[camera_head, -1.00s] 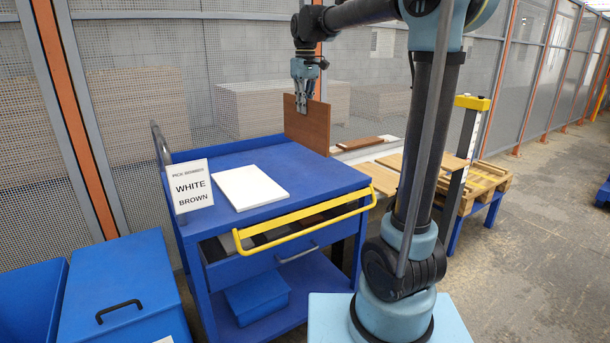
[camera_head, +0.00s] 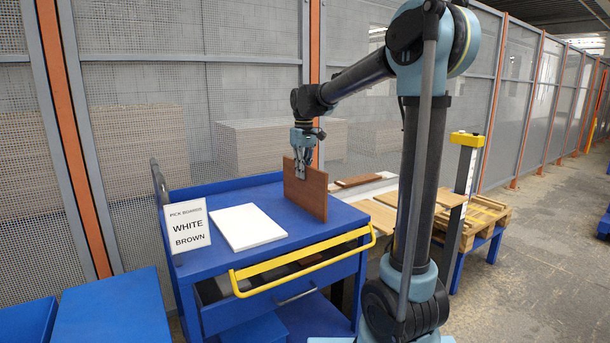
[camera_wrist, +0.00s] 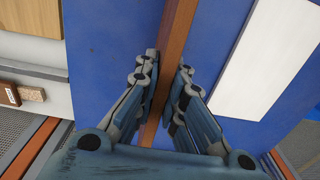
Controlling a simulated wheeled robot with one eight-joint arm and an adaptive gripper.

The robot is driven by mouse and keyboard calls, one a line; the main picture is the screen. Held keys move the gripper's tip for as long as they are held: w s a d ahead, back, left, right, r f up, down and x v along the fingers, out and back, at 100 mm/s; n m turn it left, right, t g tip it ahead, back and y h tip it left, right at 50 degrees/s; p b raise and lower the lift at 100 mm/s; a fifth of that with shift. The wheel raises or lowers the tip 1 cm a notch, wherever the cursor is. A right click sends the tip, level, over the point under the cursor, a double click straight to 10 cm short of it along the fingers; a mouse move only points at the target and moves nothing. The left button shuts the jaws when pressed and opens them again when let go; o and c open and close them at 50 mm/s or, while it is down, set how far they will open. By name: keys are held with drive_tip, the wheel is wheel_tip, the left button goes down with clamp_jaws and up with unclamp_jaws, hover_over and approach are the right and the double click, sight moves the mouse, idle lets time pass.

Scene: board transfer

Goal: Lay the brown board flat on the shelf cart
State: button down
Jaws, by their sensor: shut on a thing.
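The brown board (camera_head: 310,195) stands upright on edge over the right part of the shelf cart's blue top (camera_head: 198,259). Its lower edge is at or just above the top; I cannot tell if it touches. My gripper (camera_head: 301,176) is shut on the board's upper edge and points down. In the wrist view, the board's narrow edge (camera_wrist: 175,40) runs between my two fingers (camera_wrist: 167,75). The white board (camera_head: 248,227) lies flat on the cart, left of the brown board, with a blue gap between them.
A sign (camera_head: 186,227) reading WHITE and BROWN stands at the cart's left edge. A yellow handle (camera_head: 300,263) runs along the front above a partly open drawer. Other boards (camera_head: 366,180) and pallets (camera_head: 487,212) are at the right. Mesh fencing stands behind.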

drive_tip(key=shift+f, duration=0.3)
drive_tip(key=c, duration=1.7)
unclamp_jaws()
drive_tip(key=shift+f, duration=0.1)
wheel_tip(320, 180, up, 12)
drive_tip(key=shift+r, duration=0.1)
